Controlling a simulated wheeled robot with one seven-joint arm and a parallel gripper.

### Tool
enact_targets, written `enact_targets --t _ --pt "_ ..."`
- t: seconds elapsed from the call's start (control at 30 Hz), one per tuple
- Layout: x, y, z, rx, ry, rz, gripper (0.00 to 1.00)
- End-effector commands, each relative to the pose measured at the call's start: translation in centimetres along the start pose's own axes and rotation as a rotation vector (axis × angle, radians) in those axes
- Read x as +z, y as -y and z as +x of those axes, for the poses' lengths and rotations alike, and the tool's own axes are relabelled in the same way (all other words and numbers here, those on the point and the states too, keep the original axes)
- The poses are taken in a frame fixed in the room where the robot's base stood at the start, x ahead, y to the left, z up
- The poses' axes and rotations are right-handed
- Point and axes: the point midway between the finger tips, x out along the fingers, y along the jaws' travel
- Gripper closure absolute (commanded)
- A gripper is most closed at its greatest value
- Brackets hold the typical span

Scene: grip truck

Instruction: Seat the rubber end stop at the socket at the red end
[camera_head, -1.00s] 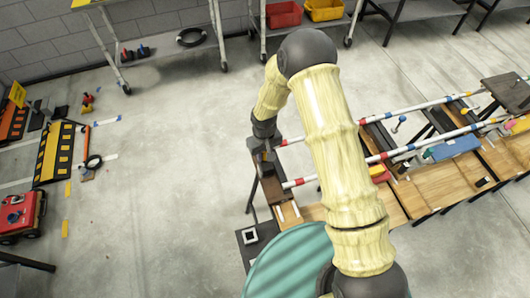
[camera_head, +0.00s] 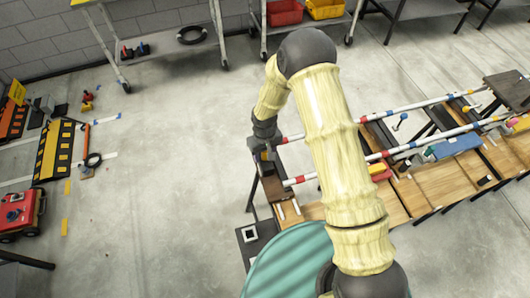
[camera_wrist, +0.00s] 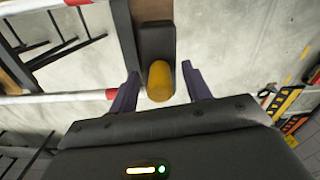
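The rubber end stop, a dark block (camera_wrist: 157,42) with a yellow cylindrical end (camera_wrist: 159,80), stands beside a dark end plate (camera_wrist: 123,35) in the wrist view. My gripper (camera_wrist: 162,88) is open, with one purple finger on each side of the yellow cylinder and a visible gap on both sides. In the head view my gripper (camera_head: 264,152) is at the far corner of the dark end plate (camera_head: 273,188), at the red end of the striped rails. A small bit of yellow (camera_head: 267,156) shows there. The socket is hidden from both views.
Two red, white and blue rails (camera_head: 410,146) run right above wooden tables (camera_head: 440,184). A blue block (camera_head: 455,146) sits by the near rail.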

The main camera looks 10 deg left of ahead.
Motion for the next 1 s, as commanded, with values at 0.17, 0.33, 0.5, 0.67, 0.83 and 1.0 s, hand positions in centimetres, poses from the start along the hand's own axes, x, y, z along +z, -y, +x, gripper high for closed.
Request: enact_targets --t 0.17,0.33,0.5,0.67,0.83,1.0 --pt "0.0 0.0 -0.1 0.000 0.000 0.000 0.52" --pt "-0.1 -0.1 -1.3 0.000 -0.003 0.001 0.52" --pt "-0.1 0.0 -3.8 0.000 -0.004 0.002 0.52" --pt "-0.1 -0.1 -6.6 0.001 -0.005 0.001 0.52" --pt "-0.1 -0.1 -9.7 0.001 -0.004 0.001 0.52" --pt "-0.1 -0.1 -13.1 0.001 -0.006 0.002 0.52"
